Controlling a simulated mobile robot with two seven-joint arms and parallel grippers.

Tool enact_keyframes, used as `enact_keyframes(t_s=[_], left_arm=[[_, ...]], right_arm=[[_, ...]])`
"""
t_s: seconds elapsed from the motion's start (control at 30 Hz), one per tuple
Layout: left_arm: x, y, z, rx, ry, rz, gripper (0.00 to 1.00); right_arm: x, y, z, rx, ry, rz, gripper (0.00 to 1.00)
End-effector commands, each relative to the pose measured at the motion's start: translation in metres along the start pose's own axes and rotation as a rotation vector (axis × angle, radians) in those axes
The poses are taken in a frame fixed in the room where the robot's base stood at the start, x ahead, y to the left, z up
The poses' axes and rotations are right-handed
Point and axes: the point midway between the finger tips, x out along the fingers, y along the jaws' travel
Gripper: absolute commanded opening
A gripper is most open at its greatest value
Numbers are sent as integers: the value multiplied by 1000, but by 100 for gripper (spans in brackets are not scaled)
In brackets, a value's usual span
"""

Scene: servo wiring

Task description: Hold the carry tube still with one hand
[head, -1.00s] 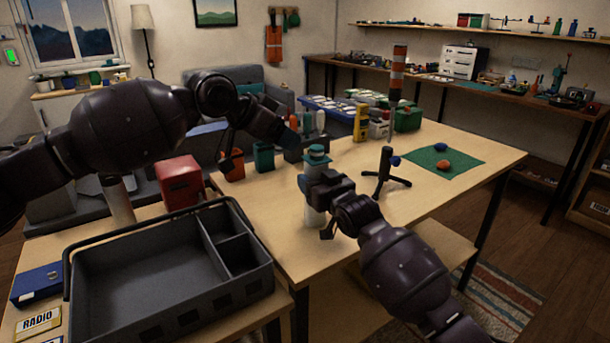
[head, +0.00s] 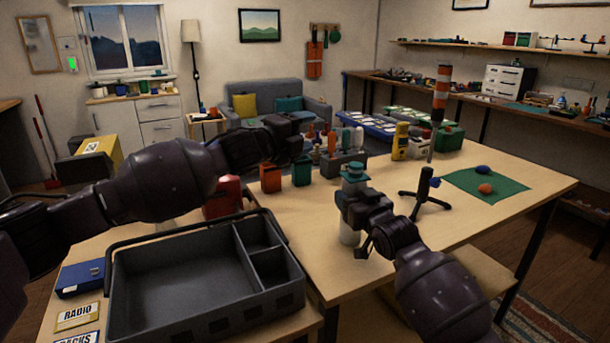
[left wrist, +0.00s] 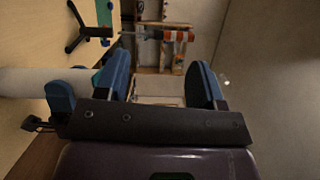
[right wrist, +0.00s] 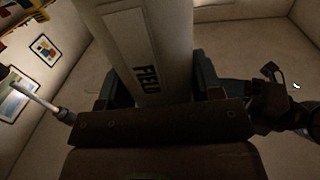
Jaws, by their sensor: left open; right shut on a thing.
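The carry tube (head: 349,236) is a white cylinder with a teal cap (head: 354,172). It stands upright near the front edge of the wooden table. My right gripper (head: 354,197) is shut around its upper body, below the cap. In the right wrist view the tube (right wrist: 148,45) runs between the fingers and shows the word FIELD. My left gripper (head: 295,142) is open and empty, above the table to the left of the tube and apart from it. In the left wrist view its blue fingers (left wrist: 162,80) are spread, with a white cylinder (left wrist: 35,82) at the left.
A grey compartment tray (head: 180,275) sits at the front left. Red (head: 271,178) and green (head: 302,172) bins stand behind the tube. A black tripod stand (head: 423,197) and a green mat (head: 505,182) lie to the right.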

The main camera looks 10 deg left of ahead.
Motion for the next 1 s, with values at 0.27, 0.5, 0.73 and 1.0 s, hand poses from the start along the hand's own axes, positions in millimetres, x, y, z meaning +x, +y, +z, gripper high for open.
enact_keyframes(t_s=[0.27, 0.5, 0.73, 1.0], left_arm=[[-12, 8, -14, 510, 86, -141, 62], [-27, 29, -34, 958, 183, -240, 62], [-39, 53, -48, 1292, 274, -304, 62], [-42, 65, -55, 1439, 321, -331, 62]], right_arm=[[0, 0, 0, 0, 0, 0, 32], [0, 0, 0, 0, 0, 0, 32], [0, 0, 0, 0, 0, 0, 32], [0, 0, 0, 0, 0, 0, 32]])
